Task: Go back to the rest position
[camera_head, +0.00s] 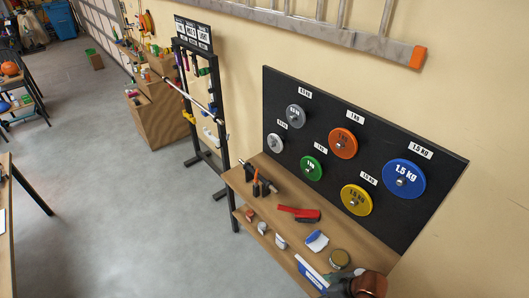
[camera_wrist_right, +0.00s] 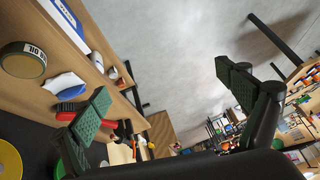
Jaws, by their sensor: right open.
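My right gripper (camera_wrist_right: 168,108) shows in the right wrist view with its two green-padded fingers wide apart and nothing between them. Behind its left finger are a wooden shelf and a red-handled tool (camera_wrist_right: 68,114); I cannot tell the distance. Neither gripper shows in the head view. The squat rack (camera_head: 217,135) stands upright against the wall left of centre, with a bar (camera_head: 187,97) across it. My left gripper is out of sight.
A black board (camera_head: 278,93) on the wall holds several coloured weight plates (camera_head: 343,143). Below it, a wooden shelf unit (camera_head: 240,190) carries tools, a tin (camera_head: 339,258) and a blue-and-white box (camera_head: 311,272). The grey floor (camera_head: 110,200) left of the rack is clear.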

